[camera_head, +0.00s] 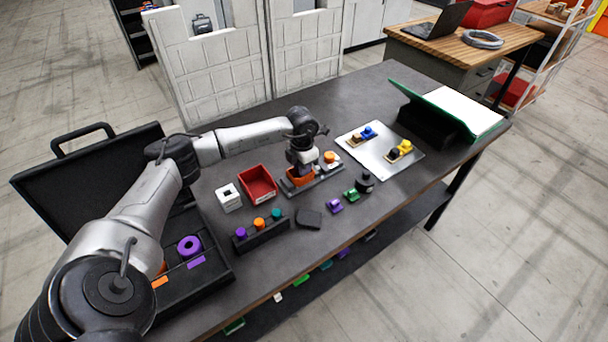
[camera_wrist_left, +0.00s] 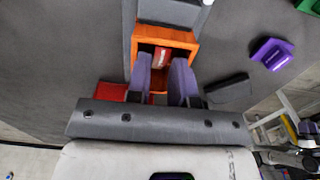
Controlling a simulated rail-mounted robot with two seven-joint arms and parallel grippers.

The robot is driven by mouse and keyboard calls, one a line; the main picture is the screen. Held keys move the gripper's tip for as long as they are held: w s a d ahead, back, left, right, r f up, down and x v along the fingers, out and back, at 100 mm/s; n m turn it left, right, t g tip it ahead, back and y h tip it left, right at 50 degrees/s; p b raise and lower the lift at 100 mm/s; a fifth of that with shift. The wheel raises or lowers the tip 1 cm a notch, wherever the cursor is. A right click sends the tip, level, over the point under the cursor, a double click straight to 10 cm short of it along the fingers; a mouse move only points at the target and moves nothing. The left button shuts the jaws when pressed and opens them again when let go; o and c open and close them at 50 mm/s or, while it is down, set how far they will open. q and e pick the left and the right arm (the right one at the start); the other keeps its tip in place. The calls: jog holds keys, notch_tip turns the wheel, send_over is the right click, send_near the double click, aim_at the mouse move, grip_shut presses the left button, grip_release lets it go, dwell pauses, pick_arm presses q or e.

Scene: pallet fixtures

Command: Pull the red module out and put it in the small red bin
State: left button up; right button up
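The red module (camera_wrist_left: 161,57) sits inside an orange open-topped housing (camera_wrist_left: 181,38) in the left wrist view. The housing (camera_head: 298,181) shows in the head view on a grey rail on the table, largely covered by my left gripper. My left gripper (camera_wrist_left: 163,62) points down at the housing, its two purple-grey fingers apart at the opening, on either side of the module. Contact with the module cannot be told. The small red bin (camera_head: 271,192) stands left of the housing and looks empty. My right gripper is not in view.
An orange knob (camera_head: 329,157) sits on the same rail. A white block (camera_head: 228,197) stands left of the bin; a black rack (camera_head: 262,234) with coloured pegs is in front. Purple (camera_head: 335,206) and green (camera_head: 351,194) pieces lie right. A metal plate (camera_head: 379,167) holds connectors.

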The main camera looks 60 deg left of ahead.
pick_arm(q)
jog(key=shift+f+b, duration=0.35)
jog(key=shift+f, duration=0.3)
jog(key=shift+r+p, duration=0.15)
jog(key=shift+p, duration=0.15)
dwell(0.6)
jog(key=shift+c, duration=0.2)
grip_shut()
dwell(0.4)
